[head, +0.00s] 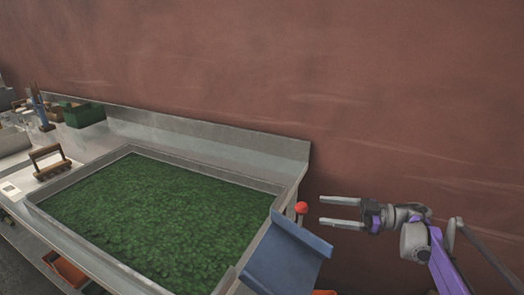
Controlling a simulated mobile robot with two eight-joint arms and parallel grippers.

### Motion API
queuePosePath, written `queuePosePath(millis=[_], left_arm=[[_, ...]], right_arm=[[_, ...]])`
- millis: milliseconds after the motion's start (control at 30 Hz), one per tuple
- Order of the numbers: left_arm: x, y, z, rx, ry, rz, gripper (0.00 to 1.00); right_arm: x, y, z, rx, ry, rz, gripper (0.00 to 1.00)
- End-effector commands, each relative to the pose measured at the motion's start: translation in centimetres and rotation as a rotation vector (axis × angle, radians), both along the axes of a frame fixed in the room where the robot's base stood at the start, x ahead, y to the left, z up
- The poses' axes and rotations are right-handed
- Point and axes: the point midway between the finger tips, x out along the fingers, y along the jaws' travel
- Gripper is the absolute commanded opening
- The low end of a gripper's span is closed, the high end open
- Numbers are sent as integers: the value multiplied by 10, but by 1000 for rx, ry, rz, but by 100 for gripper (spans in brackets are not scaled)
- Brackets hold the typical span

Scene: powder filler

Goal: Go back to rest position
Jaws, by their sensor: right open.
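My right gripper (341,212) is at the right of the head view, on a purple and grey arm. Its two fingers point left and are apart, with nothing between them. A red ball-shaped knob (301,207) at the right end of the counter is just left of the fingertips, with a small gap in the picture. My left gripper is not in view.
A metal counter (207,137) holds a basin of green material (165,215). A blue sloped panel (287,258) is at its right corner. A wooden-handled tool (48,160), a green crate (84,114) and an orange bin (66,270) are left. Bare wall stands behind.

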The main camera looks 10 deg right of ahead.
Motion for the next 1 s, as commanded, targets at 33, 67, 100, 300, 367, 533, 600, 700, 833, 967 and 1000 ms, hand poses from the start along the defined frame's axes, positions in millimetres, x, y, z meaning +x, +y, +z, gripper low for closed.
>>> queuePosePath(millis=[33, 67, 100, 300, 367, 533, 600, 700, 833, 967, 1000], left_arm=[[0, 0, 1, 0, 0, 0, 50], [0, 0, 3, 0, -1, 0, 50], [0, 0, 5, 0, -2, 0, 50], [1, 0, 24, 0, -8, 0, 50], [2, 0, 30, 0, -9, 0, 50], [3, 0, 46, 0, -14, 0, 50], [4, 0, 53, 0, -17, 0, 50], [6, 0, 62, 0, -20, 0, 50], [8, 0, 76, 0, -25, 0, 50], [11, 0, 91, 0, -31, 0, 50], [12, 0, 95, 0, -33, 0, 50]], right_arm=[[2, 3, 5, 3, -11, -14, 76], [5, 5, 9, 6, -23, -30, 76], [10, 9, 18, 13, -48, -61, 76], [45, 34, 90, 72, -221, -388, 76], [51, 36, 111, 89, -255, -513, 76], [52, 28, 145, 113, -259, -858, 76], [44, 22, 148, 110, -218, -989, 76], [26, 15, 139, 87, -120, -1157, 76], [-11, 12, 107, 24, 76, -1327, 76], [-66, 25, 53, -88, 348, -1415, 76], [-87, 32, 33, -130, 442, -1422, 76]])
